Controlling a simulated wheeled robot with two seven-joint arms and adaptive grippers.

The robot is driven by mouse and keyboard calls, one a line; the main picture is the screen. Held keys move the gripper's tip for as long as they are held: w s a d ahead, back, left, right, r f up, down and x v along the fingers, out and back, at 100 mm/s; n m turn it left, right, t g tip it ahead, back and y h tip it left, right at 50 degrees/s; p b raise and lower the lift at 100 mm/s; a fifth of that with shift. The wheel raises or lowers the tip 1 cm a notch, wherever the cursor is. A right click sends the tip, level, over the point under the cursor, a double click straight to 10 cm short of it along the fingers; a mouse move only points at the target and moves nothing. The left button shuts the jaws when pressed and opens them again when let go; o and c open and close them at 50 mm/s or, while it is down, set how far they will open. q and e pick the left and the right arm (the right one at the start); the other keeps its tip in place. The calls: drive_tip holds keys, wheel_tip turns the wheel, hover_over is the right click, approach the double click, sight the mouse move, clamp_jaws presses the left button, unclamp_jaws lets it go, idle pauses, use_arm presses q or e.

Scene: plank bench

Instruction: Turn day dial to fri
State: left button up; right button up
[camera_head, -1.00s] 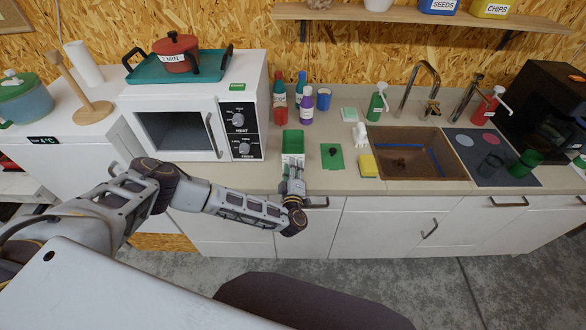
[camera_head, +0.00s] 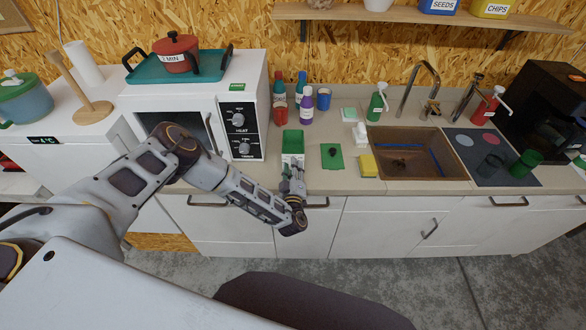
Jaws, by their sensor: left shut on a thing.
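A small box with a green top (camera_head: 292,140) and a pale front stands near the front edge of the counter. My left gripper (camera_head: 292,168) is at the front of this box, fingers pointing away from me, and is shut on a small part there. I take this part to be the day dial; the fingers and wrist hide it, and no day lettering can be read. My left forearm crosses in front of the microwave. My right gripper is not in view.
A green mat (camera_head: 332,160) with a dark knob, a yellow sponge (camera_head: 369,165) and the sink (camera_head: 430,165) are to the right.

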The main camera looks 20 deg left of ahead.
use_arm(q)
drive_tip(key=shift+s+f+m, duration=0.1)
drive_tip(key=shift+m, duration=0.5)
drive_tip(key=shift+f, duration=0.1)
idle(0.3)
drive_tip(key=o, duration=1.1)
drive_tip(key=shift+c, duration=0.2)
drive_tip(key=shift+s+d, duration=0.2)
drive_tip(key=shift+s, duration=0.5)
drive_tip(key=v, duration=0.6)
drive_tip(key=shift+s+d, duration=0.2)
drive_tip(key=shift+s, duration=0.15)
